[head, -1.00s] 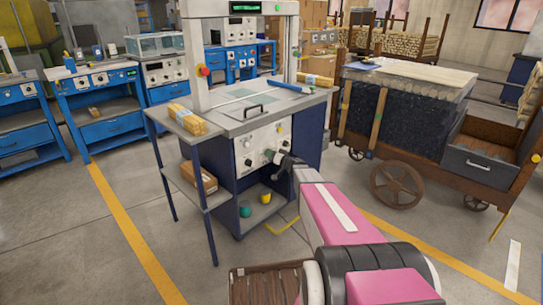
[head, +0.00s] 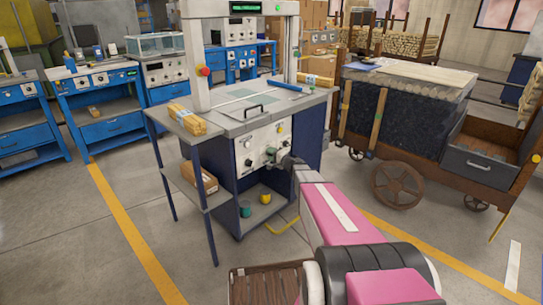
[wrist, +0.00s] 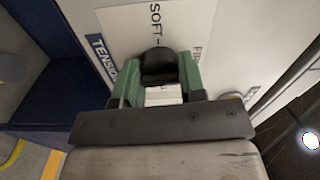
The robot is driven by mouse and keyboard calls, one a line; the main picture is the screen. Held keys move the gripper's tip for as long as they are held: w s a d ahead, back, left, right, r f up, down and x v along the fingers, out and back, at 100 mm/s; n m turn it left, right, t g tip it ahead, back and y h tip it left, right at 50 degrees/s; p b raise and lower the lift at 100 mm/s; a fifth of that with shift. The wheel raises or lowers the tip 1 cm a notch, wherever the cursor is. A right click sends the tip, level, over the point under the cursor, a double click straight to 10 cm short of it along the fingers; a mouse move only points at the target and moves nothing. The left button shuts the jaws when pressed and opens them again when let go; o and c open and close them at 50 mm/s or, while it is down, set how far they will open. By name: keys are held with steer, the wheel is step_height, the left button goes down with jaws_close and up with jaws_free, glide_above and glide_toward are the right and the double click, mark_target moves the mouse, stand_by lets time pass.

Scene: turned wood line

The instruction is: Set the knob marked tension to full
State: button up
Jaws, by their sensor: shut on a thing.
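The tension knob (wrist: 158,66) is black and sits on the pale front panel (wrist: 187,30), between the green fingers of my gripper (wrist: 160,80) in the wrist view. My gripper is shut on it. A dark label reading "TENSION" (wrist: 101,58) is left of the knob. "SOFT" (wrist: 156,18) is printed above it, and a partly hidden word starting "FI" (wrist: 196,55) is to the right. Any pointer mark on the knob is hidden or unclear. In the head view, my gripper reaches the panel (head: 249,143) of the machine, and my wrist hides the knob.
Other knobs and dials (head: 247,162) sit left of my gripper on the panel. A side shelf holds wooden pieces (head: 188,119) and a cardboard box (head: 199,178). A wooden cart (head: 420,150) stands close on the right. Floor at the left is clear.

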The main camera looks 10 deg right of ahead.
steer(key=m, duration=0.5)
steer(key=shift+m, duration=0.3)
steer(key=m, duration=0.4)
steer(key=shift+m, duration=0.3)
steer(key=m, duration=0.8)
steer(key=shift+d+m, duration=0.1)
steer(key=shift+m, duration=0.5)
steer(key=o, duration=0.9)
steer(key=v, duration=1)
steer(key=shift+s+d, duration=0.2)
steer(key=shift+s, duration=0.1)
